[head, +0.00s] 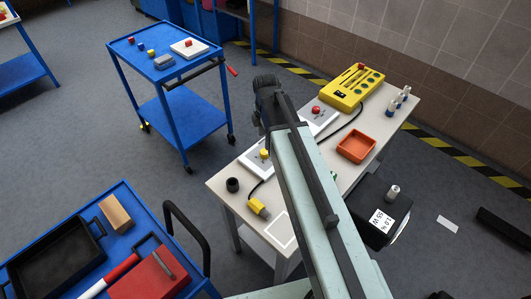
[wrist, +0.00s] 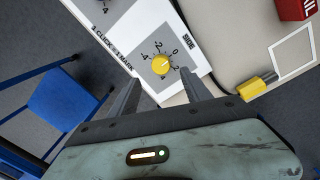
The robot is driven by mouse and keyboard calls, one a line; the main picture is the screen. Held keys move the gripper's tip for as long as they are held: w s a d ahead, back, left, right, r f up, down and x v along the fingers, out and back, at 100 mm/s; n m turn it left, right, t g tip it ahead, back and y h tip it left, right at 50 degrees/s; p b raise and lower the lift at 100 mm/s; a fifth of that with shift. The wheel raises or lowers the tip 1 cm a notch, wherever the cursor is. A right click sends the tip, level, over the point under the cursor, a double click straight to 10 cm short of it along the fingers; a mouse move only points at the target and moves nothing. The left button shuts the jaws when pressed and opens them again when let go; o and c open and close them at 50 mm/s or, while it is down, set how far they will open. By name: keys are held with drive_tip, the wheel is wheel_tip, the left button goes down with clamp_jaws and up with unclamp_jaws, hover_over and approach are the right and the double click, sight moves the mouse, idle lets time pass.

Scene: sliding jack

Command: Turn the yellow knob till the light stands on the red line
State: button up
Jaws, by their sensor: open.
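The yellow knob (wrist: 160,65) sits on a grey dial plate with printed numbers, on a white panel (wrist: 126,28) marked "1 click = 1 mark". The knob also shows in the head view (head: 264,153), on the white table beside my arm. In the wrist view my gripper (wrist: 160,77) is open, its two dark fingers reaching toward the panel on either side of the knob's near side. I see nothing between the fingers but the panel; whether they touch it I cannot tell. I cannot make out the light or the red line in either view.
The white table (head: 222,183) also bears a yellow box (head: 354,88), an orange tray (head: 356,146), a red knob (head: 316,109) on another panel and a yellow connector (head: 258,207). Blue carts stand left (head: 190,116) and front left (head: 125,195). Grey floor lies between.

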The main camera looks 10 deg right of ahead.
sight(264, 151)
drive_tip(key=f+b, duration=0.8)
drive_tip(key=shift+w, duration=0.2)
drive_tip(key=shift+r, duration=0.1)
clamp_jaws()
drive_tip(key=shift+d, duration=0.25)
drive_tip(key=shift+a, duration=0.25)
